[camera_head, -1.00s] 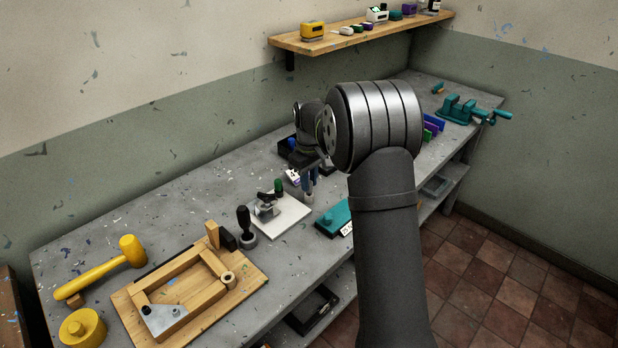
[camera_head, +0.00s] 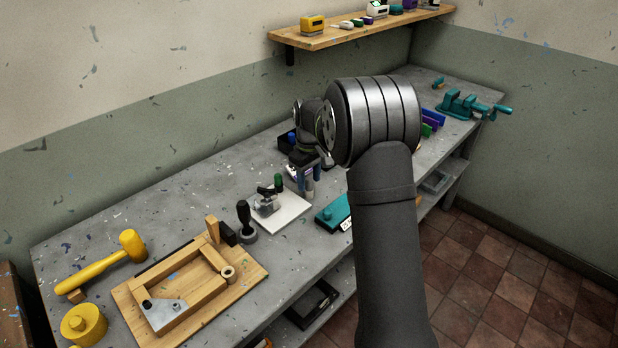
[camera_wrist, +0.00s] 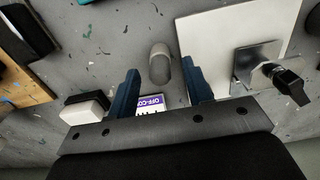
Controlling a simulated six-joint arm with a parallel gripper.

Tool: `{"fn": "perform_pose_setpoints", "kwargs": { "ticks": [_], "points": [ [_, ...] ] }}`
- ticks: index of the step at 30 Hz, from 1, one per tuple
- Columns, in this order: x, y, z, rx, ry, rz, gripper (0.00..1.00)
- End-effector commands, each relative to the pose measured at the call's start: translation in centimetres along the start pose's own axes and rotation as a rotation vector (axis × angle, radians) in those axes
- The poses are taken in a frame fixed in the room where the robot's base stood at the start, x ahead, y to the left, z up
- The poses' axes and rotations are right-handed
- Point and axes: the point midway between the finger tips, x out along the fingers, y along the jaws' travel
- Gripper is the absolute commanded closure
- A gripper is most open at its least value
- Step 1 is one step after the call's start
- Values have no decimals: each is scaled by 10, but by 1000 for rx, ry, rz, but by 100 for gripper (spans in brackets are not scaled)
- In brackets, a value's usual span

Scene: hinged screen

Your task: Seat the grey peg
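The grey peg (camera_wrist: 160,66) shows in the wrist view as a short grey cylinder with a rounded end, on the grey bench. My gripper (camera_wrist: 160,72) is open, with one dark blue finger on each side of the peg. A gap shows on both sides and nothing is held. In the head view my gripper (camera_head: 310,182) is low over the bench, just right of the white plate (camera_head: 290,217). The peg is hard to make out there between the fingers. The plate also shows in the wrist view (camera_wrist: 208,40), with a metal toggle clamp (camera_wrist: 262,68) on it.
A teal box (camera_head: 332,214) sits in front of my gripper. A black-handled tool (camera_head: 245,222) stands left of the plate. Farther left are a wooden frame on a board (camera_head: 250,270) and a yellow mallet (camera_head: 105,262). In the wrist view a purple-and-white label (camera_wrist: 150,102) shows between the fingers.

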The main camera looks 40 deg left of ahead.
Motion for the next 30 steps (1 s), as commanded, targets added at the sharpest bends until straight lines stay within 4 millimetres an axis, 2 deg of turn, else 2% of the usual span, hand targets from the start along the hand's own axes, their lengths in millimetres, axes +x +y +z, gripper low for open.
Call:
{"fn": "perform_pose_setpoints", "kwargs": {
  "ticks": [5,8,11,21,27,30],
  "points": [
    [-4,0,0,0,1,1,54],
    [-16,0,-1,0,3,2,54],
    [-35,0,-1,0,4,3,54],
    [-119,0,-1,0,4,3,54],
    [-156,0,-1,0,2,1,54],
    [-167,0,0,0,2,1,54]
  ]
}}
